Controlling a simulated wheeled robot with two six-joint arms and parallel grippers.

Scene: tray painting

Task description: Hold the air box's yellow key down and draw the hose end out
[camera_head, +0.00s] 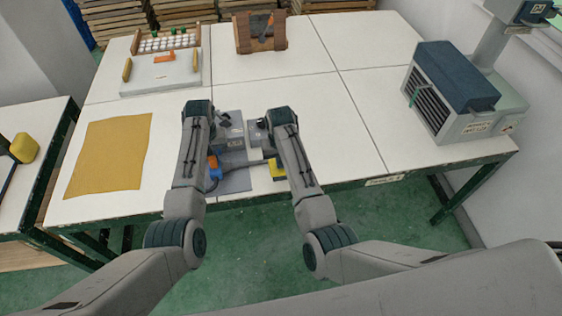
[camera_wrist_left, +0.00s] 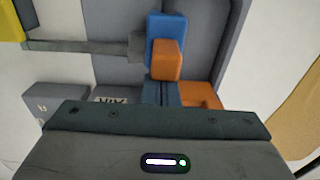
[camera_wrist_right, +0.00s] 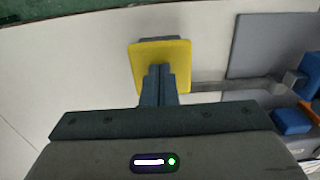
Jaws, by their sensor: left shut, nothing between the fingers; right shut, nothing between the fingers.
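The yellow key (camera_wrist_right: 178,52) is a flat square pad on a grey bar; it also shows in the head view (camera_head: 277,171) and at the left wrist view's corner (camera_wrist_left: 10,22). My right gripper (camera_wrist_right: 158,72) is shut with its tips over the key; I cannot tell whether they press it. The bar runs to a blue block (camera_wrist_left: 166,25) with an orange block (camera_wrist_left: 167,60) in front. My left gripper (camera_wrist_left: 160,88) is shut and empty, its tips just by the orange block. Another orange piece (camera_wrist_left: 201,95) lies beside the tips. I cannot tell which part is the hose end.
A grey pad (camera_head: 237,185) lies under the blue block at the table's front edge. A yellow cloth (camera_head: 108,155) lies to the left, and a grey vented machine (camera_head: 475,122) stands at the right. The middle right of the white table is clear.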

